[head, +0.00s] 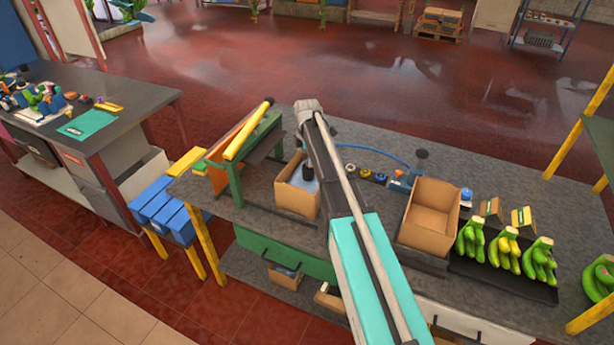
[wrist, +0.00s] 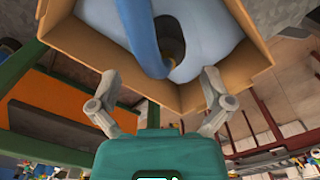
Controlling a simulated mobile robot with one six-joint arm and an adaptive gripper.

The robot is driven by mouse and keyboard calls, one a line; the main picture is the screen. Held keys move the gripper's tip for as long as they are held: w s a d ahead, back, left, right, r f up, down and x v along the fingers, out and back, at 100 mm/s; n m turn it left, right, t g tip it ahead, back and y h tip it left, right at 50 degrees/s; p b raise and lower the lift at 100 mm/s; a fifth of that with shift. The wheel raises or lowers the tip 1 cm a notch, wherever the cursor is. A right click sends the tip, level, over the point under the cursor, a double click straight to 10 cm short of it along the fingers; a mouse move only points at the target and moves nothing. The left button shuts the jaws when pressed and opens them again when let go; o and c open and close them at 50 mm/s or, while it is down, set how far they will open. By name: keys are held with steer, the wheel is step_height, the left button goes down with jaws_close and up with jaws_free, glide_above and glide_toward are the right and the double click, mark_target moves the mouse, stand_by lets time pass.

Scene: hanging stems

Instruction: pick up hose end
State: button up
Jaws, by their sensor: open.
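A blue hose (wrist: 140,35) curves down in the wrist view. Its dark end (wrist: 174,48) shows just beyond my fingertips, partly behind the hose, over a pale blue lining in a cardboard box (wrist: 95,52). My gripper (wrist: 161,80) is open, with one grey finger on each side and nothing between them. The fingertips are close to the box's near edge; I cannot tell whether they touch it. In the head view the blue hose (head: 378,151) arcs behind my arm, and the box (head: 290,197) stands on the grey bench. My gripper is not clearly visible there.
A green and orange frame (head: 236,165) with a yellow bar stands left of the box. An open cardboard box (head: 428,222) and green bananas (head: 505,248) on a black tray are to the right. Blue bins (head: 160,207) are lower left.

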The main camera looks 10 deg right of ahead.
mark_target(308, 170)
steer(key=shift+f, duration=0.4)
steer(key=shift+f+b, duration=0.1)
steer(key=shift+b, duration=0.2)
steer(key=f+b, duration=0.3)
steer(key=shift+s+f, duration=0.2)
steer(key=shift+s, duration=0.05)
steer(key=shift+f+b, duration=0.8)
steer(key=shift+b, duration=0.2)
steer(key=shift+c, duration=0.2)
steer(key=c, duration=1.3)
steer(key=shift+r, duration=0.15)
